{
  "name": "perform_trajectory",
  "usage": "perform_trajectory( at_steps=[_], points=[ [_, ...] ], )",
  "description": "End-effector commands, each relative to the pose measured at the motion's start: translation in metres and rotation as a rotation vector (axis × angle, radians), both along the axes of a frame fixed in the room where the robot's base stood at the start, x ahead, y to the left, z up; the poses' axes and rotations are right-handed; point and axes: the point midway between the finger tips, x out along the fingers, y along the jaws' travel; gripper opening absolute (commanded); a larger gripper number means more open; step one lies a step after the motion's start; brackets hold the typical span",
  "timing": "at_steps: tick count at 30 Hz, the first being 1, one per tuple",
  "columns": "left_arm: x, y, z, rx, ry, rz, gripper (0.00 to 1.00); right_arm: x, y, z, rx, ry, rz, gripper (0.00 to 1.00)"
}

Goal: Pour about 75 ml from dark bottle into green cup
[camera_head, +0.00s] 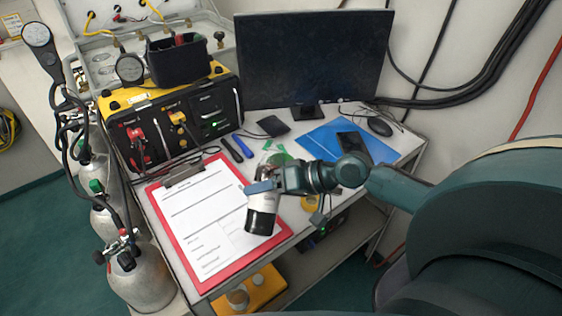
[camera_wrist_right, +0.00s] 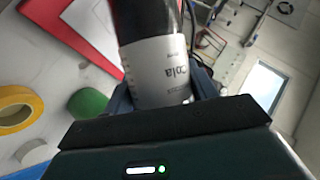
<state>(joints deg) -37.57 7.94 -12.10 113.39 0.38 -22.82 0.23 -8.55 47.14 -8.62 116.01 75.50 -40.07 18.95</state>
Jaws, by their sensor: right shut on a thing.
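The dark bottle (camera_head: 261,222), with a pale label, is in my right gripper (camera_head: 263,187) in the head view, above the clipboard's right edge. The right wrist view shows the dark bottle (camera_wrist_right: 148,22) with a white label reading "Cola" between the fingers of my right gripper (camera_wrist_right: 165,95). Its mouth is not clearly visible. A green shape (camera_head: 279,157), partly hidden behind my right gripper, may be the green cup. A round green thing (camera_wrist_right: 88,103) shows in the right wrist view; I cannot tell if it is the cup. My left gripper is not in view.
A red clipboard (camera_head: 168,226) with paper lies at the table's left front. A yellow tape roll (camera_head: 308,203) is right of the bottle. A monitor (camera_head: 312,58), blue folder (camera_head: 328,147), mouse (camera_head: 380,126) and yellow-black air panel (camera_head: 172,120) stand behind. Gas cylinders (camera_head: 142,280) stand at left.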

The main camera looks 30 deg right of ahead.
Motion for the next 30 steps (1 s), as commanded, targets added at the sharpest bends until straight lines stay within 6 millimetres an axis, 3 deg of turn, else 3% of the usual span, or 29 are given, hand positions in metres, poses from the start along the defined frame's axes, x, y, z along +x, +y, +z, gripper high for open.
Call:
perform_trajectory(
  at_steps=[17, 22, 30],
  points=[
    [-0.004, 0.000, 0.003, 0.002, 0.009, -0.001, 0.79, 0.002, -0.001, 0.005, -0.020, -0.023, -0.001, 0.18],
    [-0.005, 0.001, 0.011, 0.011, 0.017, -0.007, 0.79, 0.005, -0.004, 0.012, -0.105, -0.101, 0.000, 0.18],
    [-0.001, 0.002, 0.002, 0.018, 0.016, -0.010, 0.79, 0.006, -0.005, 0.014, -0.263, -0.245, -0.002, 0.18]
  ],
)
